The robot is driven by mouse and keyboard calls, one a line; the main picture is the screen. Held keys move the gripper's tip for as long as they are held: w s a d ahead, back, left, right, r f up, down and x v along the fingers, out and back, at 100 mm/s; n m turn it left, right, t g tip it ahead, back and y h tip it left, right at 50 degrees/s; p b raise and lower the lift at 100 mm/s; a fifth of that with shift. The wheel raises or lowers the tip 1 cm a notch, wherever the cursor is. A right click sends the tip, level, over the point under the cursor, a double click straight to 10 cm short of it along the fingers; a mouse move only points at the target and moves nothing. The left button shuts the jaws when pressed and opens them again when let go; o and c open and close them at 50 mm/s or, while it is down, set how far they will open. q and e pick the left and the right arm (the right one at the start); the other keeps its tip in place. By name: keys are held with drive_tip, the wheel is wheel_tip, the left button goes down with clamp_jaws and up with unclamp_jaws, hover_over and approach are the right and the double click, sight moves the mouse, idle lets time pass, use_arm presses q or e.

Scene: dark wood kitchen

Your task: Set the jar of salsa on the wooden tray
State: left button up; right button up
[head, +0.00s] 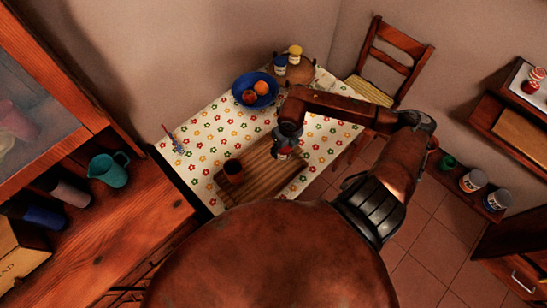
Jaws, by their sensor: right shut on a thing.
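My right gripper (286,142) reaches in from the right, above the flowered table. It is shut on a small jar (282,154), mostly hidden by the gripper; a pale band shows below the fingers, and I cannot read a label. My left gripper is not in view.
A blue bowl of fruit (243,94) and a round wooden stand (304,74) bearing a blue-lidded jar (280,66) and a yellow-lidded jar (295,54) occupy the table's back. A red-and-blue item (174,140) lies left. A chair (392,55) stands behind. Flowered cloth (208,128) shows bare between.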

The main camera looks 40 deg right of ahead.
drive_tip(key=a+f, duration=0.1)
drive_tip(key=w+f, duration=0.1)
drive_tip(key=f, duration=0.1)
drive_tip(key=w+a+f, duration=0.1)
drive_tip(key=shift+w+a+f, duration=0.15)
drive_tip(key=shift+a, duration=0.15)
drive_tip(key=shift+f, duration=1.65)
drive_tip(key=shift+f, duration=0.1)
drive_tip(key=o, duration=1.5)
drive_tip(key=r, duration=0.4)
drive_tip(key=s+r, duration=0.1)
drive_tip(key=r, duration=0.7)
drive_tip(key=shift+s+a+r, duration=0.1)
drive_tip(key=shift+s, duration=0.1)
